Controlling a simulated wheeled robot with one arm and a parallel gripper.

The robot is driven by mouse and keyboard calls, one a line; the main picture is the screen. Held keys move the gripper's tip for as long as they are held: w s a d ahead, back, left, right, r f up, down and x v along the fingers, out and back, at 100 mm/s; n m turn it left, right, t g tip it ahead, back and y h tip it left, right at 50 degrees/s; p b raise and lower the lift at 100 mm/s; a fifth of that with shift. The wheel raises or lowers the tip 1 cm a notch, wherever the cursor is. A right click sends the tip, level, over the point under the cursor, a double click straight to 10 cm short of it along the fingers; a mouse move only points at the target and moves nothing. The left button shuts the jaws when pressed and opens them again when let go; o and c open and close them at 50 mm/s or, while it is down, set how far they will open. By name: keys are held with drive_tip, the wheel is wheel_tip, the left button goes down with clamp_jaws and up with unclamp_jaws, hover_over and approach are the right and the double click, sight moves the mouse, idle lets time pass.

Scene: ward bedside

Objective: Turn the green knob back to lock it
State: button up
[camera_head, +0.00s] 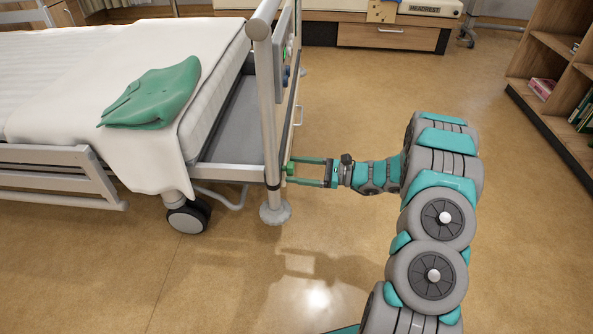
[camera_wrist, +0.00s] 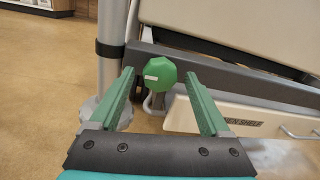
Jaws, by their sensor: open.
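The green knob (camera_wrist: 160,74) is on the bed's foot end, low on the frame. It is round with faceted edges and carries a small white mark near its left side. In the head view the knob (camera_head: 290,168) shows only as a small green patch beside the grey bed post. My gripper (camera_head: 306,170) points left at it. In the wrist view my gripper (camera_wrist: 160,85) is open, with one green finger on each side of the knob as seen. I cannot tell whether the fingertips reach around it or stop just short.
A grey upright post (camera_wrist: 111,50) stands just left of the knob. A white pull-out shelf (camera_wrist: 235,117) with a handle is at lower right. The bed (camera_head: 90,70) carries a folded green cloth (camera_head: 155,95). A bookshelf (camera_head: 545,75) stands at right. The floor between is clear.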

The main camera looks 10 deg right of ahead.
drive_tip(key=shift+a, duration=0.15)
drive_tip(key=shift+c, duration=0.4)
clamp_jaws()
